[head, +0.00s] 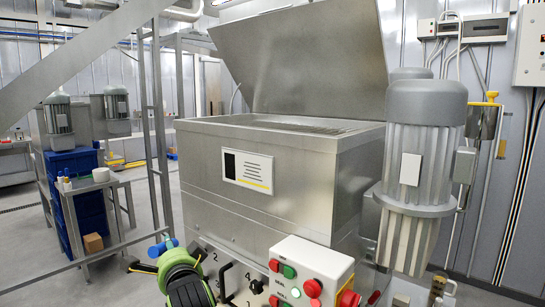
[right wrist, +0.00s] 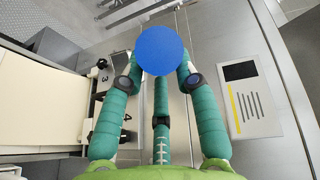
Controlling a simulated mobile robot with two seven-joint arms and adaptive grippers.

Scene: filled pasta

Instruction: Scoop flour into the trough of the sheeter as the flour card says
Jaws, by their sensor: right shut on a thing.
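The sheeter's steel box (head: 230,150) fills the middle of the head view. Its lid (head: 305,55) is raised and a grating (head: 310,128) shows at the opening. A card (head: 248,171) with a black block, dark lines and a yellow stripe is on the front; its text is too small to read. It also shows in the right wrist view (right wrist: 242,88). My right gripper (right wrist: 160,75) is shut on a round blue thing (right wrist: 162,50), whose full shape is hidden. In the head view this gripper (head: 165,258) is low in front of the box. I see no flour. My left gripper is out of view.
A control box (head: 312,272) with red and green buttons and numbered black handles (head: 225,280) sit low in front. A large grey motor (head: 423,140) stands at the right. Blue crates (head: 75,190) and a small side table (head: 95,184) are at the left.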

